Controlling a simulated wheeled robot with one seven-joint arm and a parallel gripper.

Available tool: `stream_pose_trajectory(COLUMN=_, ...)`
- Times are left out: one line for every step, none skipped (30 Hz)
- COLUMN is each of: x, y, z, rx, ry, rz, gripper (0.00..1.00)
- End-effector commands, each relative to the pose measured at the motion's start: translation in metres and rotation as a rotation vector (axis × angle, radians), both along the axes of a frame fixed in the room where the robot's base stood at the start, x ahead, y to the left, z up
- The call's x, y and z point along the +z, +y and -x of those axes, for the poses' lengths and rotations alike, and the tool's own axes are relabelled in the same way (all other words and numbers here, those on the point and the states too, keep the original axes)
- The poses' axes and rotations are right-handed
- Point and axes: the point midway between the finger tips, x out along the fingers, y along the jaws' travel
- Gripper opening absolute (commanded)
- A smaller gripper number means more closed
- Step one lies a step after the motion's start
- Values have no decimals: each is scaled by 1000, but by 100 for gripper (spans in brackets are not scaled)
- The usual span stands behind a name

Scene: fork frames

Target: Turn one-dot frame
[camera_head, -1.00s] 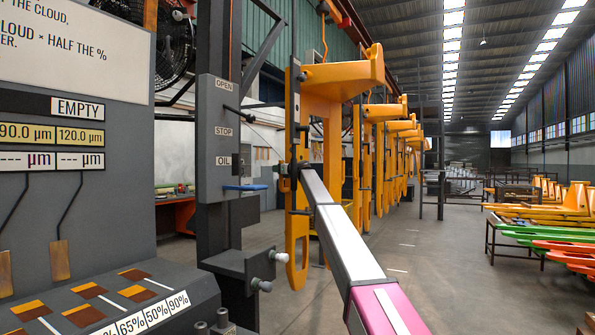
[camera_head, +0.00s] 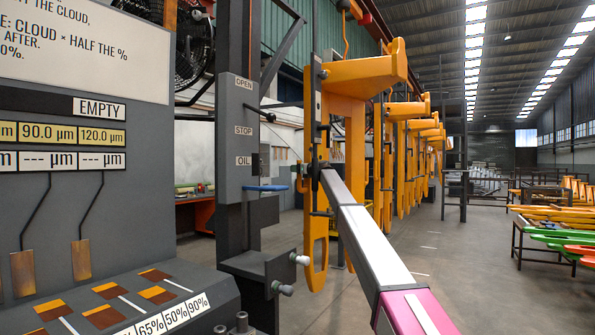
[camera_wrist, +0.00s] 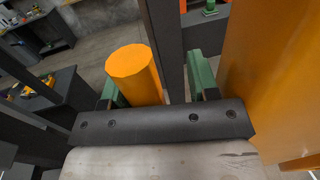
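Orange frames hang in a row from an overhead rail; the nearest frame (camera_head: 345,72) has a thick arm jutting right at its top and a slotted plate below. I cannot make out a dot marking on any frame. My gripper (camera_head: 314,172) is at the end of my arm, beside the middle of the nearest frame. In the wrist view, my gripper (camera_wrist: 158,84) has its two green fingers apart. An orange many-sided post (camera_wrist: 134,68) shows between them, close to the left finger. A broad orange surface (camera_wrist: 275,75) fills the right side. Contact cannot be told.
A dark column (camera_head: 233,130) with OPEN, STOP and OIL labels stands left of the nearest frame. Racks of green and red parts (camera_head: 560,240) stand right. The floor (camera_head: 435,245) between is clear.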

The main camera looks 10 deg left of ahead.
Motion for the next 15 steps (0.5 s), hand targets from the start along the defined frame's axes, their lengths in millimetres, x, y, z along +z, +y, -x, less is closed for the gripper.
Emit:
stream_pose_trajectory(x=0, y=-1, z=-1, rx=-3, ry=-2, rz=1, gripper=55)
stream_pose_trajectory(x=0, y=-1, z=-1, rx=-3, ry=-2, rz=1, gripper=55)
stream_pose_trajectory(x=0, y=-1, z=0, rx=-2, ry=-2, rz=1, gripper=55)
stream_pose_trajectory(x=0, y=-2, z=0, rx=-2, ry=-2, rz=1, gripper=55)
stream_pose_trajectory(x=0, y=-2, z=1, rx=-2, ry=-2, rz=1, gripper=55)
stream_pose_trajectory(x=0, y=-4, z=3, rx=-1, ry=-2, rz=1, gripper=55)
stream_pose_trajectory(x=0, y=-5, z=4, rx=-1, ry=-2, rz=1, gripper=55)
stream_pose_trajectory(x=0, y=-7, z=5, rx=-1, ry=-2, rz=1, gripper=55)
stream_pose_trajectory(x=0, y=-11, z=8, rx=0, ry=-1, rz=1, gripper=55)
stream_pose_trajectory(x=-1, y=-13, z=10, rx=0, ry=-1, rz=1, gripper=55)
stream_pose_trajectory(x=-1, y=-16, z=13, rx=0, ry=-1, rz=1, gripper=55)
stream_pose_trajectory(x=-1, y=-21, z=16, rx=0, ry=-1, rz=1, gripper=55)
stream_pose_trajectory(x=-1, y=-25, z=19, rx=1, ry=-1, rz=1, gripper=55)
stream_pose_trajectory(x=-1, y=-30, z=21, rx=0, ry=-1, rz=1, gripper=55)
stream_pose_trajectory(x=-1, y=-36, z=25, rx=0, ry=-1, rz=1, gripper=55)
